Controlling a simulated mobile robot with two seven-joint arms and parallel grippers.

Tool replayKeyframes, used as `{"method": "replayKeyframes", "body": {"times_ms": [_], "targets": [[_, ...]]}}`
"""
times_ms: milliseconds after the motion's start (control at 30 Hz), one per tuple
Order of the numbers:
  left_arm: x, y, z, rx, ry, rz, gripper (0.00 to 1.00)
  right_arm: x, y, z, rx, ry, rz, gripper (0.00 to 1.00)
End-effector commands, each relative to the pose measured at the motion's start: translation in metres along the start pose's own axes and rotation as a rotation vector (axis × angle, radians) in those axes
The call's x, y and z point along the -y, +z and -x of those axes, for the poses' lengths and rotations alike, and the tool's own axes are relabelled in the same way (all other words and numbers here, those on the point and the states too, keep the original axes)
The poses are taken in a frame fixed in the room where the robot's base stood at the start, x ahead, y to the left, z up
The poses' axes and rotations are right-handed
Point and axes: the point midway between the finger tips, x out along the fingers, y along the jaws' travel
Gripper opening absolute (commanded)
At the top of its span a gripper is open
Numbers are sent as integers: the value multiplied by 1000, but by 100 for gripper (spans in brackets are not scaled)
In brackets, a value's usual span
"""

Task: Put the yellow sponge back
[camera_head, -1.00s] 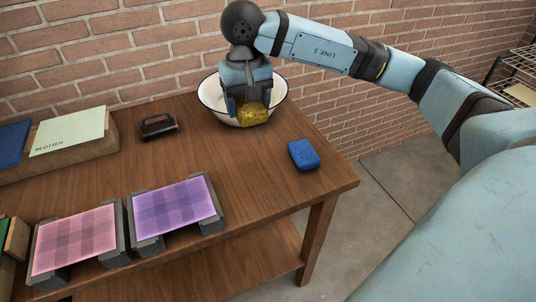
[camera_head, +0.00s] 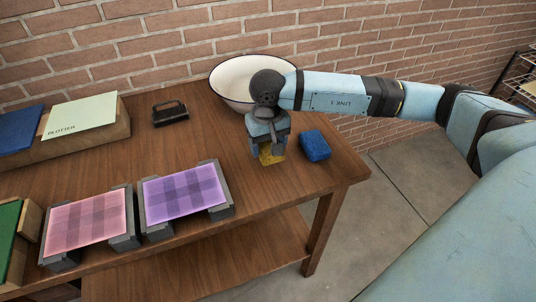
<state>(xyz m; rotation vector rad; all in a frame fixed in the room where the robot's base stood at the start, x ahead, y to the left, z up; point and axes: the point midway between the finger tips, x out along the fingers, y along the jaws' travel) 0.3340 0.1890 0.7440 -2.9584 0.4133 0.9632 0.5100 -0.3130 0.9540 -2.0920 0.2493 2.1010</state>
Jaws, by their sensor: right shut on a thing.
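The yellow sponge (camera_head: 271,154) is held between the fingers of my right gripper (camera_head: 269,147). The gripper points down over the right part of the wooden table, just left of a blue sponge (camera_head: 315,145). I cannot tell whether the yellow sponge touches the table top. The white bowl with a dark rim (camera_head: 236,79) stands behind the gripper near the wall, and my wrist covers part of its front right. My left gripper is not in view.
Two presses with a pink sheet (camera_head: 86,219) and a purple sheet (camera_head: 182,192) stand at the front left. A black handled tool (camera_head: 170,113) lies behind them. A box with a pale green sheet (camera_head: 80,118) is at the left. The middle of the wooden table (camera_head: 205,140) is clear.

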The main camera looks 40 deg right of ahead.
Motion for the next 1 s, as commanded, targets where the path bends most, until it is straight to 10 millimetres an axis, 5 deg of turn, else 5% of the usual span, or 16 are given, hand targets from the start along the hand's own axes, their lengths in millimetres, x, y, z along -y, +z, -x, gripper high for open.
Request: {"method": "replayKeyframes", "body": {"times_ms": [300, 700, 733, 800, 1000], "targets": [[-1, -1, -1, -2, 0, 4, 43, 0, 1, -41, 3, 1, 0, 46], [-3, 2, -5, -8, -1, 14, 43, 0, 0, -48, 1, 1, 0, 46], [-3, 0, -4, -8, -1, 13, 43, 0, 0, -46, 1, 1, 0, 72], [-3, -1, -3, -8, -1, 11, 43, 0, 0, -45, 1, 1, 0, 88], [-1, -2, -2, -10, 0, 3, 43, 0, 0, -45, 1, 1, 0, 90]]}}
